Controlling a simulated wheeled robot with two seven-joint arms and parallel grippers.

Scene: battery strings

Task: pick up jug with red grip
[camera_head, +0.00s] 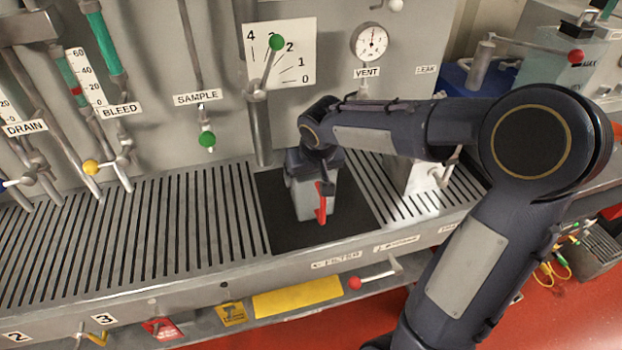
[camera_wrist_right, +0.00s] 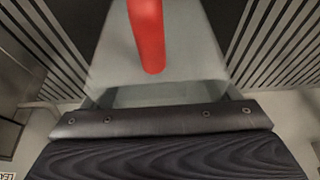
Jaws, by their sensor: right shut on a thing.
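The jug (camera_head: 305,200) is a pale grey container with a red grip (camera_head: 321,203) on its front side. It is at the black mat (camera_head: 277,228) set in the slatted shelf; whether it rests on the mat or is just above it I cannot tell. My right gripper (camera_head: 313,168) is over the jug's top and shut on it. The gripper hides the jug's upper part. In the right wrist view the jug's grey body (camera_wrist_right: 110,62) and red grip (camera_wrist_right: 147,35) fill the middle, close to the gripper. My left gripper is not in view.
The slatted shelf (camera_head: 130,245) runs along a grey panel with a gauge (camera_head: 369,42), pipes and levers. A green knob (camera_head: 207,140) hangs left of the jug. A red-knobbed lever (camera_head: 375,276) sticks out below the shelf edge. The shelf left of the mat is clear.

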